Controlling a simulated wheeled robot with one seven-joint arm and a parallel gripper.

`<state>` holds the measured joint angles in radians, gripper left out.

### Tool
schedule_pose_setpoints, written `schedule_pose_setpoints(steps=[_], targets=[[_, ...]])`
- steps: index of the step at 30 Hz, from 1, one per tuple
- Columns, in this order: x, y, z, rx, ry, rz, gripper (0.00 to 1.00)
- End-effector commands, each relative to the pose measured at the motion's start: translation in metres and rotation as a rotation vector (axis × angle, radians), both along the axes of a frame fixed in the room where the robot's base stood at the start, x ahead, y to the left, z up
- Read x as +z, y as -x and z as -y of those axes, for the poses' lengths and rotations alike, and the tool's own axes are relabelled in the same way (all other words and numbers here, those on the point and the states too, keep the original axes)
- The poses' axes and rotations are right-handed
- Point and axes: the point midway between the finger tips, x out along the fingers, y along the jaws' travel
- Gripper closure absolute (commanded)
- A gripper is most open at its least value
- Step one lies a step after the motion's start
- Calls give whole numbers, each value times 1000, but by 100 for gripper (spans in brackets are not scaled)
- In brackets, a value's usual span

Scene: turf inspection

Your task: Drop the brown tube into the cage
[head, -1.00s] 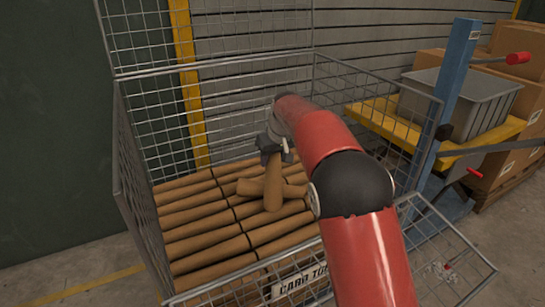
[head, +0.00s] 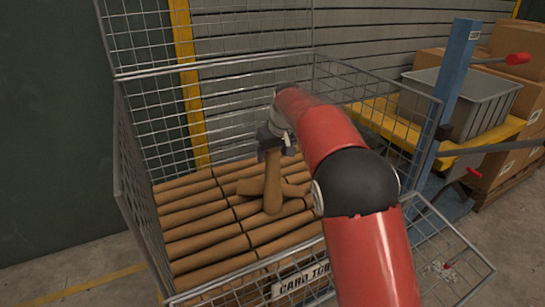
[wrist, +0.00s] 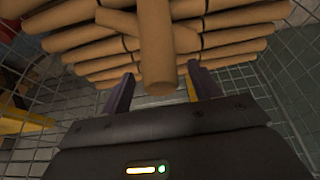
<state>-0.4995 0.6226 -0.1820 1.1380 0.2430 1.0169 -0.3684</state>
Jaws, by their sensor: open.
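The brown tube (head: 273,188) is inside the wire cage (head: 215,68), upright or nearly so, with its lower end at the layer of tubes. My gripper (head: 271,148) is over its upper end, inside the cage. In the wrist view the brown tube (wrist: 158,50) has its near end between the two dark fingers of my gripper (wrist: 163,86). The fingers are apart, with a gap on both sides of the tube. Whether the tube's lower end rests on the others is hard to tell.
Several similar tubes (head: 205,243) lie side by side on the cage floor, and a short one lies across them. A front sign (head: 298,281) is partly hidden. A yellow trolley (head: 385,118) with a grey bin (head: 470,100) stands right, beside a blue post (head: 452,90).

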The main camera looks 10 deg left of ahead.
Motion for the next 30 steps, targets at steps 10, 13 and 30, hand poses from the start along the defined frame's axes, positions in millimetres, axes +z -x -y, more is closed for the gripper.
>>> schedule_pose_setpoints(steps=[10, 13, 30], targets=[[72, 23, 18, -1, -1, 3, 38], [84, 28, 21, -2, 0, 1, 38], [122, 66, 79, -101, -24, 7, 38]])
